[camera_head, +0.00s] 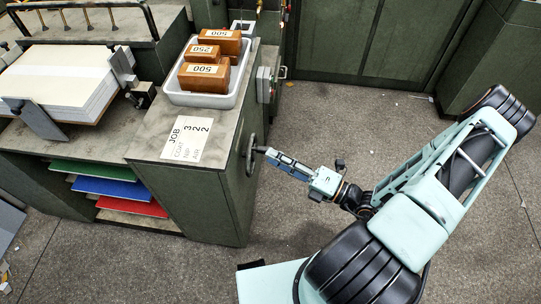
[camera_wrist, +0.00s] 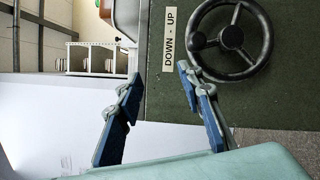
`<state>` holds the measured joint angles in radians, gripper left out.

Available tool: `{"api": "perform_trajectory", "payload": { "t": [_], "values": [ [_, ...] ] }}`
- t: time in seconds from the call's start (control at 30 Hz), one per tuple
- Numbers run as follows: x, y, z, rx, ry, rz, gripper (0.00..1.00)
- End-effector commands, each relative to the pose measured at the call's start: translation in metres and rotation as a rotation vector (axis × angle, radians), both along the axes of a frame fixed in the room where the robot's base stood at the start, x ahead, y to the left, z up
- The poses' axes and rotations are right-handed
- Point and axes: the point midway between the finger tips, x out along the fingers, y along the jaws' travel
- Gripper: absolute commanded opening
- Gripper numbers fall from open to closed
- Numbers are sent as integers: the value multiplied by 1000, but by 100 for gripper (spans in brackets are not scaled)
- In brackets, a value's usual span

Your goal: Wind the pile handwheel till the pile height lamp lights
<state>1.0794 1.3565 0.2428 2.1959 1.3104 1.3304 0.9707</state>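The pile handwheel (camera_head: 250,153) is a dark spoked wheel on the side of the green cabinet. In the wrist view the handwheel (camera_wrist: 264,45) shows its hub and a round knob on the left of its rim. A "DOWN - UP" label (camera_wrist: 171,40) is left of it. My gripper (camera_head: 267,151) is close to the wheel in the head view. In the wrist view my gripper (camera_wrist: 159,80) has its two blue fingers spread with nothing between them; the right fingertip is just below the knob, and I cannot tell whether it touches. I cannot make out a pile height lamp.
A paper pile (camera_head: 62,78) lies at the left. A white tray (camera_head: 215,100) with several labelled brown blocks and a job card (camera_head: 187,138) lie on the cabinet top. A grey control box (camera_head: 264,84) sits on the cabinet side. Floor right of the cabinet is mostly clear.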

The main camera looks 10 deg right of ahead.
Motion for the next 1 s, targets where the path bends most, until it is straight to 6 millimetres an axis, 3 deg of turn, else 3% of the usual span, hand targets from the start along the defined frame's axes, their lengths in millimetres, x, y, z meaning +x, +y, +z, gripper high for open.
{"api": "perform_trajectory", "payload": {
  "t": [1.0],
  "values": [
    [-38, -57, 17, -4, 3, -1, 34]
  ]
}}
